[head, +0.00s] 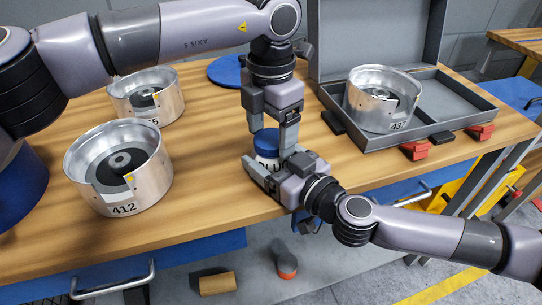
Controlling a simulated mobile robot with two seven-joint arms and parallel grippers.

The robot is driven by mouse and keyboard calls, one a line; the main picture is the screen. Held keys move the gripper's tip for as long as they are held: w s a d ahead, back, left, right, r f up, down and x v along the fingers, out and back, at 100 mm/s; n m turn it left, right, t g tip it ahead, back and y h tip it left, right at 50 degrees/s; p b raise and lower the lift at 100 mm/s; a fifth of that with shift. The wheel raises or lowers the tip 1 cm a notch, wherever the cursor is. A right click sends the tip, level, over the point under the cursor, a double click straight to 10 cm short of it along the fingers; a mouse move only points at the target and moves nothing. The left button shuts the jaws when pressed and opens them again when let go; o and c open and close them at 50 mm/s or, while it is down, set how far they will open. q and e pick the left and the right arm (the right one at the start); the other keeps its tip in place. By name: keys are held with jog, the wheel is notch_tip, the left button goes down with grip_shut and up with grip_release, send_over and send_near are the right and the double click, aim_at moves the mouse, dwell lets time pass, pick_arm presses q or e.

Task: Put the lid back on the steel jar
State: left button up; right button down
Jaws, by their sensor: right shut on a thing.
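A small jar with a blue top and a white label (266,145) stands near the table's front edge, partly hidden by my grippers. I cannot tell whether its body is steel. My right gripper (268,172) comes in low from the right and is shut on the jar's body. My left gripper (271,124) points down from above, its fingers apart beside the blue top; contact is unclear. A flat blue disc (226,70) lies on the table behind my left gripper; I cannot tell whether it is a lid.
Open metal drums stand at left, one marked 412 (150,180) and one behind it (172,107). Drum 437 (380,118) sits in an open grey case (462,117) at right. Red latches (415,151) line the case's front. A brown block (217,283) lies on the floor.

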pick_arm(q)
jog(key=shift+o, duration=0.6)
pick_arm(e)
jog(key=shift+f, duration=0.25)
pick_arm(q)
notch_tip(320, 180, up, 12)
pick_arm(e)
grip_release()
jog(key=shift+r, duration=0.1)
